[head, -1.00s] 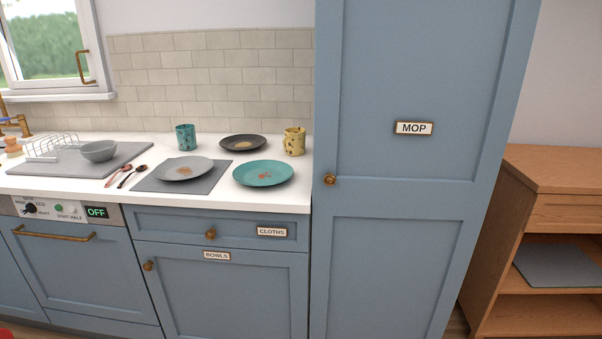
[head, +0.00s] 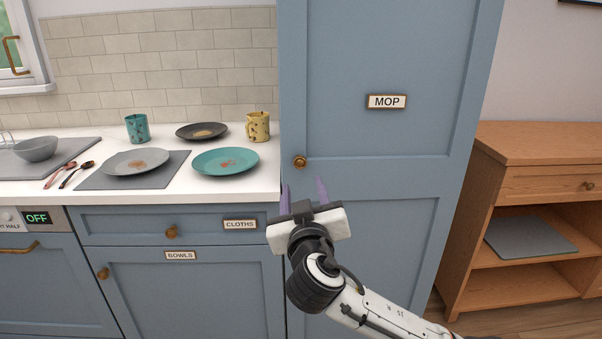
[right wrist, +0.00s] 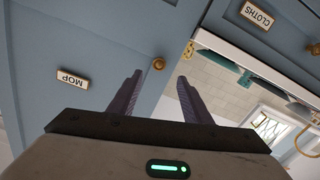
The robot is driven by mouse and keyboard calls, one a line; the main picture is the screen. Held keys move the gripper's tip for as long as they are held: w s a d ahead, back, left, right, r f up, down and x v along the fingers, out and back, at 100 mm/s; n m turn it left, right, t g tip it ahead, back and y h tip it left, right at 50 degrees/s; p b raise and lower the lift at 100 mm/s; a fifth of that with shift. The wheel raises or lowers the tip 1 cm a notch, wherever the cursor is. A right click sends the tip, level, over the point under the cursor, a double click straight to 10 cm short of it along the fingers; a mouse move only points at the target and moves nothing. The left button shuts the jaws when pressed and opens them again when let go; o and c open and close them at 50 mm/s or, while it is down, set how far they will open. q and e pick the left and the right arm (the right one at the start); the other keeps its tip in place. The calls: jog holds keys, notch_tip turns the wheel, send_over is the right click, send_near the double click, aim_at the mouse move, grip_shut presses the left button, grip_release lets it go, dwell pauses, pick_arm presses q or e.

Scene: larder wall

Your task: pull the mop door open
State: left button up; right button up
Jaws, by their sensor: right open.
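The tall blue mop door (head: 380,50) is shut, with its MOP label (head: 387,102) in the upper panel. Its round brass knob (head: 300,162) is at the left edge, at the height of the rail between the panels. My right gripper (head: 303,186) is open and empty, just below the knob in the head view, its fingers pointing toward the door. In the right wrist view the knob (right wrist: 159,63) shows beyond the fingertips, between the two fingers (right wrist: 160,92), apart from them. The MOP label also shows there (right wrist: 73,78). My left gripper is not in view.
The white counter left of the door holds a teal plate (head: 226,162), a yellow mug (head: 258,127) and other dishes. The cloths drawer (head: 200,226) and bowls door (head: 190,295) are shut below. A wooden shelf unit (head: 540,150) stands to the right.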

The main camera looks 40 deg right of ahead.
aim_at(300, 164)
jog(key=x, duration=1)
jog(key=shift+d+r+p, duration=0.15)
jog(key=shift+p, duration=0.15)
grip_shut()
